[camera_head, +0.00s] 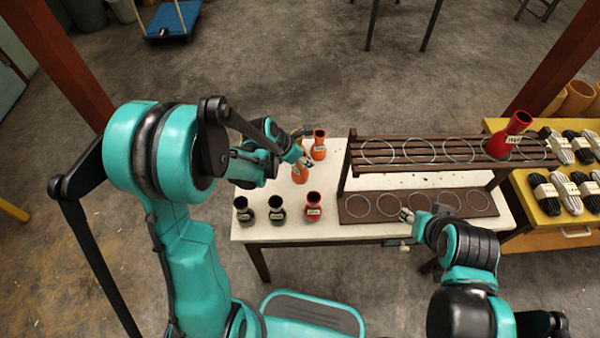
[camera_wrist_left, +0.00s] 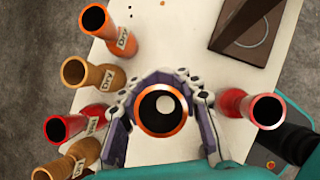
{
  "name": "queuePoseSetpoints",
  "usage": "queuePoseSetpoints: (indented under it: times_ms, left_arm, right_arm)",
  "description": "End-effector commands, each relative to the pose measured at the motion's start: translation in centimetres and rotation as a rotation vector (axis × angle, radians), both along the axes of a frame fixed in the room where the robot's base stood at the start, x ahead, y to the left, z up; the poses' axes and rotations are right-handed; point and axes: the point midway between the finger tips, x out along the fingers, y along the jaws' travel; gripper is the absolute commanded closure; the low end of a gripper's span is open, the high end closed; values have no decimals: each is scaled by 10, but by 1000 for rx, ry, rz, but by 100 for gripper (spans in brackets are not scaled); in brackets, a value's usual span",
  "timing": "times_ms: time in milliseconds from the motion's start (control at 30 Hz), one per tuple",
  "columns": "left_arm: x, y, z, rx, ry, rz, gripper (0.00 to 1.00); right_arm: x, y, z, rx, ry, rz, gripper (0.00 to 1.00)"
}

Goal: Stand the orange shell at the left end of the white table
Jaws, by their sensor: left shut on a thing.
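The orange shell (camera_head: 299,174) is at the left end of the white table (camera_head: 372,232). My left gripper (camera_head: 305,161) is shut on it. In the left wrist view my left gripper's fingers stand on either side of the shell's round orange rim (camera_wrist_left: 140,122), and I look down into its dark opening. It looks about upright; whether its base touches the table is hidden. Another orange shell (camera_head: 319,152) with a label stands just behind it. My right gripper (camera_head: 405,215) is at the front of the rack; its jaws are too small to judge.
Two black shells (camera_head: 276,215) and a red shell (camera_head: 313,212) stand along the table's front left. The wrist view also shows a tan shell (camera_wrist_left: 92,75) and another red shell (camera_wrist_left: 75,125) close by. A brown ringed rack (camera_head: 350,170) holds a red shell (camera_head: 508,135) up right.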

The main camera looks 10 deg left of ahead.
Motion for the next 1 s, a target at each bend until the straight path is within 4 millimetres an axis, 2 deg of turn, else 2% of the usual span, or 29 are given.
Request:
queuePoseSetpoints:
  times_ms: [100,267,500,867,900,967,1000]
  left_arm:
    - [-6,12,-10,-1,1,0,100]
    - [-8,16,-17,-2,0,-2,100]
    - [-8,15,-51,-1,1,-2,100]
    - [-8,15,-54,-1,1,-2,100]
    - [-8,15,-53,-1,1,-2,62]
    - [-8,15,-52,-1,1,-2,46]
    - [-8,15,-52,-1,1,-2,46]
  right_arm:
    - [0,0,-6,0,0,0,60]
    - [0,0,-9,0,0,0,60]
    - [0,0,-27,0,0,0,60]
    - [0,0,-29,0,0,0,60]
    - [0,0,-28,0,0,0,60]
    - [0,0,-27,0,0,0,60]
    - [0,0,-27,0,0,0,60]
